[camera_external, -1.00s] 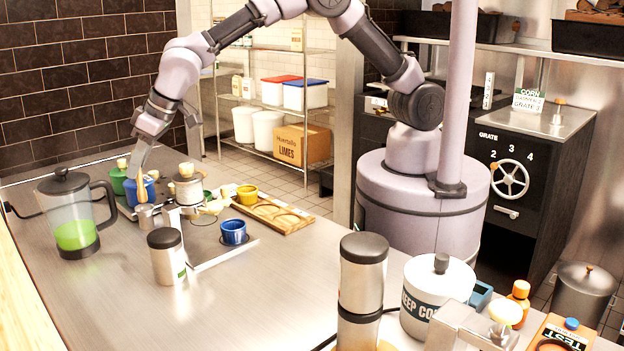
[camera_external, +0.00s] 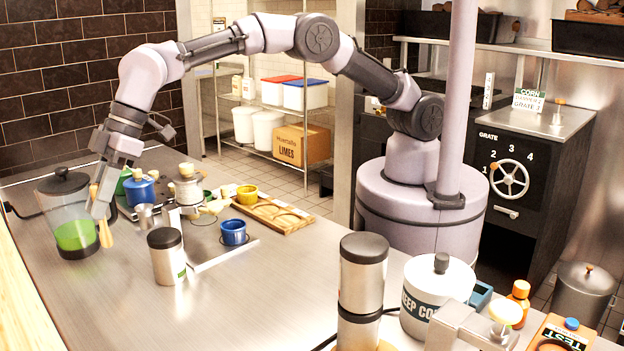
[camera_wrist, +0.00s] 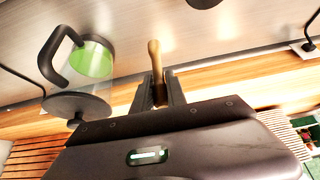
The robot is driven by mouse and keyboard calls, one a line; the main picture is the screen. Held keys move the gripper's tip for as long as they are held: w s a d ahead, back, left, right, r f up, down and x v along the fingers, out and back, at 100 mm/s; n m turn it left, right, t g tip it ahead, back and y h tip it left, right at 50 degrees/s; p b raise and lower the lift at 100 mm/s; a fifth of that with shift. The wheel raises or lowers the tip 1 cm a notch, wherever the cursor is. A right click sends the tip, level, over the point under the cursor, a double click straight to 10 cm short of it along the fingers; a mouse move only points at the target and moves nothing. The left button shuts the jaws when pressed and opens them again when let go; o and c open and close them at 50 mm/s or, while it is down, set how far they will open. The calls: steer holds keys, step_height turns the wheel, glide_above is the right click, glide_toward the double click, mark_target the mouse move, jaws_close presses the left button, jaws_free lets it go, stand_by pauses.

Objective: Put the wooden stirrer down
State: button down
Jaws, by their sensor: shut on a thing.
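My gripper (camera_external: 101,205) is shut on the wooden stirrer (camera_external: 106,232), a tan stick that points down from the jaws over the left part of the steel counter (camera_external: 225,300). In the wrist view the stirrer (camera_wrist: 154,56) sticks out between the two dark fingers (camera_wrist: 158,92). Its upper part is hidden by the fingers. I cannot tell whether its lower end touches the counter. In the external view it is just right of the glass press with green liquid (camera_external: 72,237), partly overlapping it.
The press also stands to the left in the wrist view (camera_wrist: 92,62). Right of my gripper are a blue pot (camera_external: 140,192), a steel shaker (camera_external: 166,257), a blue cup (camera_external: 233,232) and a wooden tray (camera_external: 290,224). The front middle of the counter is clear.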

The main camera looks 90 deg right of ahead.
mark_target(108, 246)
step_height(108, 246, down, 6)
steer(key=shift+b, duration=0.95)
steer(key=shift+f, duration=0.1)
steer(key=c, duration=1.3)
jaws_free()
steer(key=shift+c, duration=0.2)
